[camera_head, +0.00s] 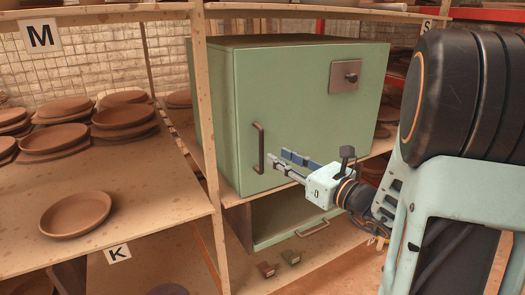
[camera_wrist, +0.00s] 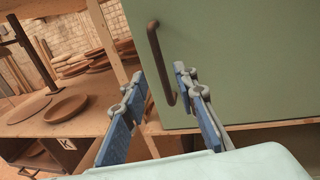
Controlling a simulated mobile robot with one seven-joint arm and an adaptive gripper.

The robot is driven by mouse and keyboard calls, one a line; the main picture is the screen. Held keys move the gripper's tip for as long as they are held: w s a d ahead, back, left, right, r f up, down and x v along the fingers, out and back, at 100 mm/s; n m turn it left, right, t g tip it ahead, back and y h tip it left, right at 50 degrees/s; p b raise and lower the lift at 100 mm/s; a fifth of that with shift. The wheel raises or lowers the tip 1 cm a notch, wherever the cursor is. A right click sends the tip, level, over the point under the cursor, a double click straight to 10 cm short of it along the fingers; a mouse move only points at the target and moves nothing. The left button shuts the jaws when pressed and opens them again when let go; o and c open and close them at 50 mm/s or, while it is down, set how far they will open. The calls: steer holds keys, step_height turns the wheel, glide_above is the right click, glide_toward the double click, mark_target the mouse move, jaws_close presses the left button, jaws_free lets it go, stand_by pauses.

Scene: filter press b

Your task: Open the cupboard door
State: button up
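The green cupboard (camera_head: 215,95) stands on a shelf, and its door (camera_head: 305,110) is closed. A brown vertical bar handle (camera_head: 258,148) is on the door's left side. A square plate with a dark knob (camera_head: 345,76) is at the door's upper right. My gripper (camera_head: 276,158) is in front of the door, close to the lower part of the handle. In the wrist view the handle (camera_wrist: 156,60) rises ahead of the open fingers (camera_wrist: 158,85), its lower end appearing between them. I cannot tell whether a finger touches the handle.
Shelves with stacked clay dishes (camera_head: 125,116) are at the left, and a single dish (camera_head: 75,214) lies near the front.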

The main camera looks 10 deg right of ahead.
mark_target(263, 148)
steer(key=x, duration=0.8)
steer(key=shift+w+a+f, duration=0.1)
steer(key=shift+w+a, duration=0.05)
jaws_close()
